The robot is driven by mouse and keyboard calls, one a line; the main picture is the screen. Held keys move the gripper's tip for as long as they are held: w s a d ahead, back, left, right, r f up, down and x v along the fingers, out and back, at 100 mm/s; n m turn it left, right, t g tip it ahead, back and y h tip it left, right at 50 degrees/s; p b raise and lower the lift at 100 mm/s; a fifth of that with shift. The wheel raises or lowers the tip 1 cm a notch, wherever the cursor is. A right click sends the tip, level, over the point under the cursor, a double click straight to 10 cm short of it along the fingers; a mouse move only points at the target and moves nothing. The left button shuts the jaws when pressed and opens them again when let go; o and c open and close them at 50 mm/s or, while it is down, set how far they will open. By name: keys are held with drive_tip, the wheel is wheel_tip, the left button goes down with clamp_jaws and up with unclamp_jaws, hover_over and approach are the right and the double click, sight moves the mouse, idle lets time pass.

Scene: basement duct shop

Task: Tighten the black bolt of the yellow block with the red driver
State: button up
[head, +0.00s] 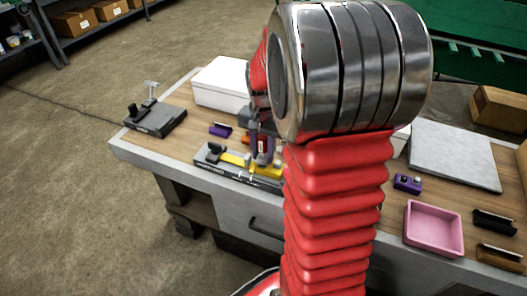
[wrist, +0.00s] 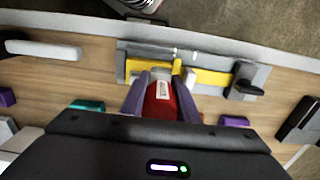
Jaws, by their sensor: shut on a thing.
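My gripper (wrist: 162,91) is shut on the red driver (wrist: 163,104), whose handle with a white label sits between the two purple fingers. The yellow block (wrist: 206,78) is a long bar in a grey fixture, just beyond the driver in the wrist view. The yellow block (head: 234,159) also shows in the head view, with my gripper (head: 263,150) over its right part. The driver's tip is hidden, so I cannot tell whether it touches a bolt. I cannot make out the black bolt clearly in either view.
A black clamp part (wrist: 247,80) stands at the bar's right end. A dark grey fixture (head: 157,121) stands at the bench's left, near a white box (head: 222,84). A pink tray (head: 433,228) and a grey plate (head: 455,156) lie at right. My arm hides the bench's middle.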

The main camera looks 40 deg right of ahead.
drive_tip(key=shift+f, duration=0.65)
idle(0.9)
drive_tip(key=shift+m, duration=1.7)
